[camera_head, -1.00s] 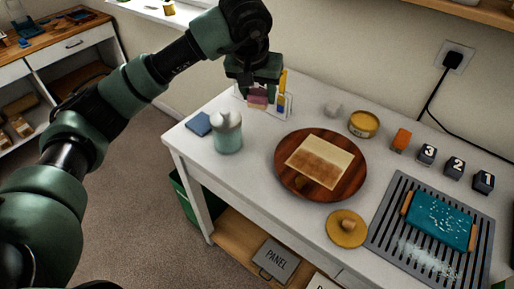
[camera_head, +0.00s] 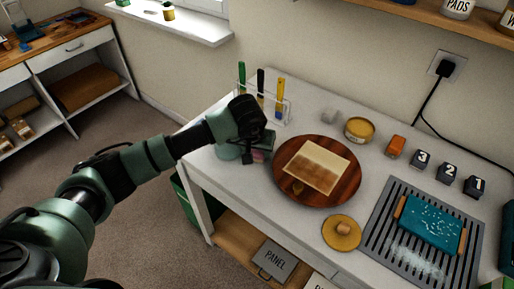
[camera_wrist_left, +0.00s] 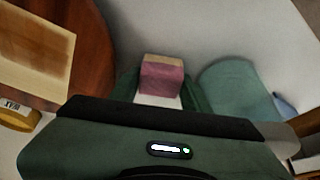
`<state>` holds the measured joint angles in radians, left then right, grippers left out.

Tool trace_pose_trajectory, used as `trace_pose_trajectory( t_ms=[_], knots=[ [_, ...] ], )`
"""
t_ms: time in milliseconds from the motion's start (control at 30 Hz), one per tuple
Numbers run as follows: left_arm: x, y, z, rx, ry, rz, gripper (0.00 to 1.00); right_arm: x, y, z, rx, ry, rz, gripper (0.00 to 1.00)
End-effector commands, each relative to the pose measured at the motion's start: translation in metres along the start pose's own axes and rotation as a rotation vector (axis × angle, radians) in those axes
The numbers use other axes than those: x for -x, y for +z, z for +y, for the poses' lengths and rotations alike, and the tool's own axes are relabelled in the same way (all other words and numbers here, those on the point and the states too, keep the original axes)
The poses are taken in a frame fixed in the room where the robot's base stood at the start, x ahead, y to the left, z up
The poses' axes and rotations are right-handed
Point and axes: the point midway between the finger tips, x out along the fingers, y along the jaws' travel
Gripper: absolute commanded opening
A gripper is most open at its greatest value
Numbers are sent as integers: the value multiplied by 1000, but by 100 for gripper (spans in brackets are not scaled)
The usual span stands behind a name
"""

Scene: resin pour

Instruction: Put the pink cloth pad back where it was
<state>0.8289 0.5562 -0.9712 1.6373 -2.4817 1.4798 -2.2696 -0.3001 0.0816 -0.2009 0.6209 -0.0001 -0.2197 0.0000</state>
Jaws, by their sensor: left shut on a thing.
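My left gripper (camera_head: 260,146) is over the left part of the white table, between the jar and the round wooden board. The pink cloth pad (camera_wrist_left: 162,78), with a tan layer along one edge, sits between its fingers in the left wrist view. The gripper is shut on it; in the head view only a little pink (camera_head: 258,157) shows below the hand. I cannot tell whether the pad touches the table. The pale green jar (camera_wrist_left: 236,88) stands close beside the pad and is mostly hidden behind my arm in the head view. My right gripper is not in view.
The round wooden board (camera_head: 345,190) carries a pale panel (camera_head: 318,164). A clear rack (camera_head: 287,110) with coloured tools stands behind. A yellow tin (camera_head: 359,129), an orange block (camera_head: 396,146), numbered dark blocks (camera_head: 449,172) and a slotted grey tray (camera_head: 385,230) lie rightward.

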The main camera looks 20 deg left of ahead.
Motion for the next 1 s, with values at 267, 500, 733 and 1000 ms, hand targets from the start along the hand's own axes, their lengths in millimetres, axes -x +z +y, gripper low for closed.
trace_pose_trajectory(
  t_ms=[267, 500, 733, 1000],
  knots=[
    [-2, 0, 0, 0, 1, 3, 14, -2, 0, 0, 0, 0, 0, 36],
    [-2, 0, 0, 1, 1, 2, 56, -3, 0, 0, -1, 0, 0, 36],
    [-1, 0, 0, 1, 1, 2, 56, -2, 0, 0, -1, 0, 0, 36],
    [34, -1, 0, -2, 1, 7, 56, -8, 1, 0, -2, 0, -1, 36]
  ],
)
